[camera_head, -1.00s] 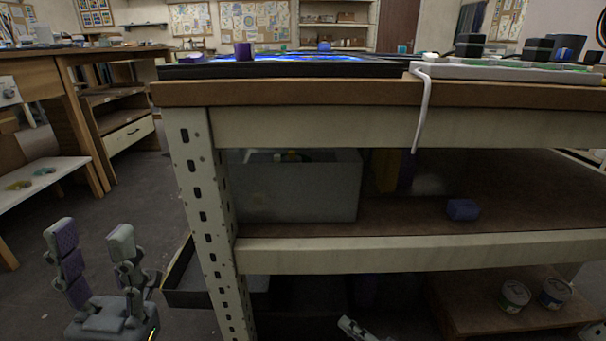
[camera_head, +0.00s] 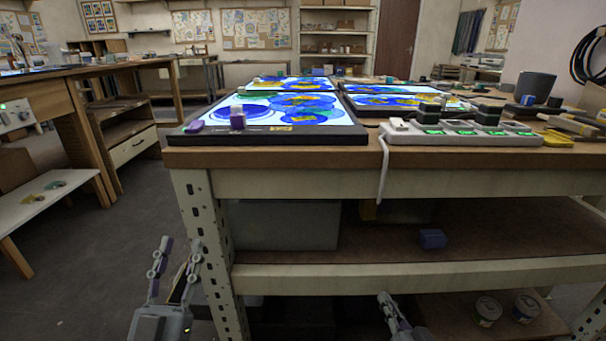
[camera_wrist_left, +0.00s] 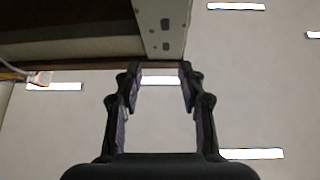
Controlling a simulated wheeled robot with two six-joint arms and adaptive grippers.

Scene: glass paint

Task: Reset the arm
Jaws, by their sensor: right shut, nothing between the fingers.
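My left gripper (camera_head: 180,243) is low beside the workbench's front left leg (camera_head: 203,250), pointing up. In the left wrist view its fingers (camera_wrist_left: 160,68) stand apart with nothing between them. My right gripper (camera_head: 384,297) is low in front of the bench's lower shelf, shut and empty, with only its front part in view. Both grippers are below the bench top (camera_head: 330,158).
The bench carries lit painted glass panels (camera_head: 270,133), a small purple bottle (camera_head: 237,117), a white power strip (camera_head: 460,138) and a dark cup (camera_head: 535,86). A white cord hangs over its front edge. A blue block (camera_head: 432,239) sits on the shelf. Open floor lies to the left.

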